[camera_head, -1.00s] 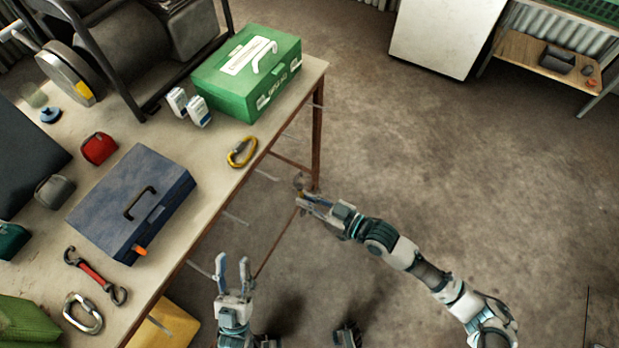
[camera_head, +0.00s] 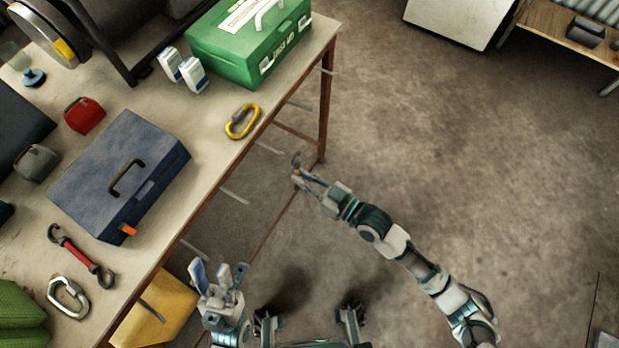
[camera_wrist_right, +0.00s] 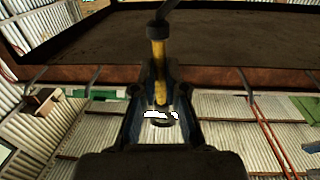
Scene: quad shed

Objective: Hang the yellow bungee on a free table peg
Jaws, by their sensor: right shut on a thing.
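The yellow bungee (camera_wrist_right: 158,75) is in my right gripper, upright between its fingers in the right wrist view, with a dark hook at its top. My right gripper (camera_head: 299,179) is shut on it, beside the table's far leg; there the bungee is small and mostly hidden. Several thin table pegs stick out from the table's edge, such as one peg (camera_head: 235,196) and another peg (camera_head: 269,148). They look bare. In the wrist view a peg (camera_wrist_right: 243,76) lies right of the bungee, apart from it. My left gripper (camera_head: 219,271) is open and empty near the table's front edge.
The table (camera_head: 215,145) holds a green first-aid box (camera_head: 240,50), a blue toolbox (camera_head: 105,165), a yellow carabiner (camera_head: 242,121), a red strap with hooks (camera_head: 80,255) and a silver carabiner (camera_head: 68,298). A yellow container (camera_head: 165,308) sits below its edge.

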